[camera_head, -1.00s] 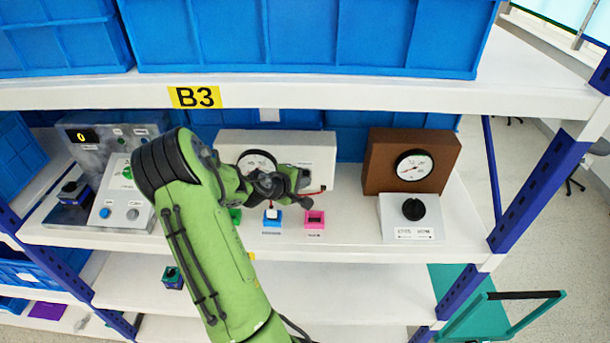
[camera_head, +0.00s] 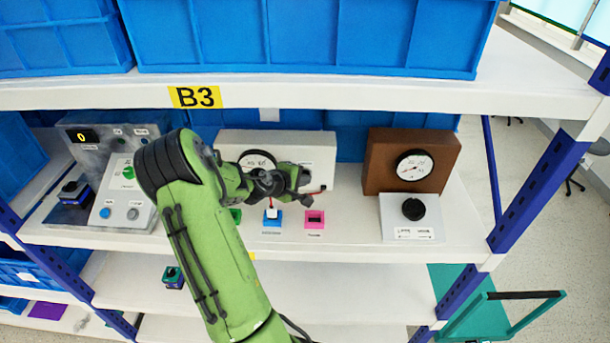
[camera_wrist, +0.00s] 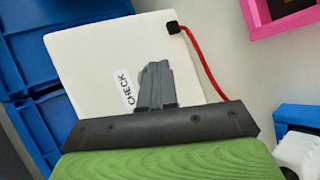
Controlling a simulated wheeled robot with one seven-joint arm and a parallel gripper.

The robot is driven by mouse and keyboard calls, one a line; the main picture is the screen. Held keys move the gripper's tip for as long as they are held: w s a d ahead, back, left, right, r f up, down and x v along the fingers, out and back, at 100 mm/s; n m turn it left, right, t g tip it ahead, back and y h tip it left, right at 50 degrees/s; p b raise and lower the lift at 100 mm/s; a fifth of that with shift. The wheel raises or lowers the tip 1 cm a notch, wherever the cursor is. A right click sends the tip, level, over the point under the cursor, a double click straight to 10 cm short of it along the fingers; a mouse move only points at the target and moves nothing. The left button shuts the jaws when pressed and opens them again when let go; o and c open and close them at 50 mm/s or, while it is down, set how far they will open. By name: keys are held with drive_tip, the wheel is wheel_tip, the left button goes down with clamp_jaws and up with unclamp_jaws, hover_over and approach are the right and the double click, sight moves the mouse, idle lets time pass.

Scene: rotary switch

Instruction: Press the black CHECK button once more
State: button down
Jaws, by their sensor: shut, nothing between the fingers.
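The white box (camera_head: 315,150) with a round gauge (camera_head: 257,162) stands at the middle back of the shelf, partly behind my arm. In the wrist view its white face (camera_wrist: 85,60) carries a CHECK label (camera_wrist: 125,87). My gripper (camera_wrist: 155,66) is shut and empty, its fingertips over that face just right of the label. The black CHECK button cannot be made out; the fingers may hide it. I cannot tell whether the tips touch the face. In the head view my gripper (camera_head: 303,178) is in front of the box's right part.
A red wire (camera_wrist: 203,62) runs from a black fitting (camera_wrist: 172,27) on the box. Blue (camera_head: 272,218) and pink (camera_head: 314,219) blocks sit in front. A brown gauge box (camera_head: 375,165) and black knob (camera_head: 413,209) stand right; a grey panel (camera_head: 105,155) stands left.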

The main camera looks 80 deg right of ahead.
drive_tip(key=shift+s+a+b, duration=0.15)
drive_tip(key=shift+a+b, duration=0.15)
drive_tip(key=shift+a, duration=0.5)
drive_tip(key=a, duration=0.2)
drive_tip(key=a+b, duration=0.1)
drive_tip(key=a, duration=0.1)
drive_tip(key=shift+s+f, duration=0.1)
drive_tip(key=shift+s, duration=0.3)
drive_tip(key=shift+s+a, duration=0.15)
drive_tip(key=shift+a, duration=0.3)
